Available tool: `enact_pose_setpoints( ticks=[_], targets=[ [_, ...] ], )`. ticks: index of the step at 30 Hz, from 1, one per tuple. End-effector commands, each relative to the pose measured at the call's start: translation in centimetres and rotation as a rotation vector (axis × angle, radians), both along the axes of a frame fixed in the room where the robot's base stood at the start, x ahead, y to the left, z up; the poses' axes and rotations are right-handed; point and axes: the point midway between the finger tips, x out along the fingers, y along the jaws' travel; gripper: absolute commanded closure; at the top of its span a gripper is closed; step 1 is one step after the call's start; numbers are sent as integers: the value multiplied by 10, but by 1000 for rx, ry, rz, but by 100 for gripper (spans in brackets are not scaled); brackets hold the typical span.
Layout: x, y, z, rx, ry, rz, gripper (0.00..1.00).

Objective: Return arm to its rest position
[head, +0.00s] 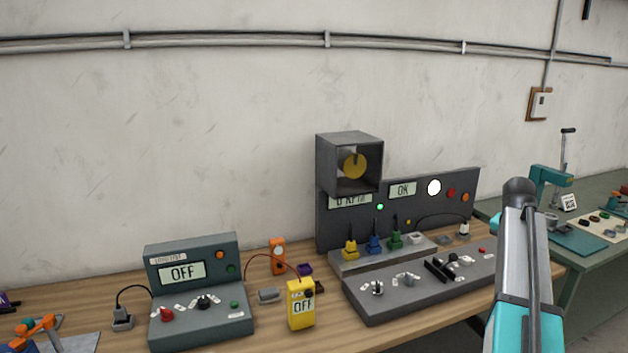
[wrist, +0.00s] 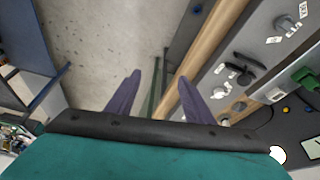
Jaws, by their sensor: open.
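My gripper (wrist: 157,90) shows in the wrist view as two purple fingers spread apart, with nothing between them. It is open and points down past the wooden bench edge, over the grey floor. In the head view my arm stands at the lower right as a grey and teal link; the gripper itself is not visible there. The grey control console (head: 420,292) with knobs and a black slider lies left of my arm in the head view. Part of the console also shows at the right of the wrist view (wrist: 249,58).
The wooden bench (head: 274,338) carries an OFF console (head: 200,322), a yellow meter (head: 301,306), an orange device (head: 278,256) and a dark panel (head: 455,192) with a box (head: 348,150) on top. A second green bench (head: 572,272) stands at the right.

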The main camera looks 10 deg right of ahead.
Motion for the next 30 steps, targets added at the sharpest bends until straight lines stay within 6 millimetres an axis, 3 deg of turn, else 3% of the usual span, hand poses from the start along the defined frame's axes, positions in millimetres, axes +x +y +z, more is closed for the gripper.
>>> enact_pose_setpoints(
  ticks=[8,17,30],
  targets=[
    [11,32,-58,34,48,76,52],
    [18,92,-155,92,129,211,52],
    [-2,186,-287,177,252,408,52]
  ],
)
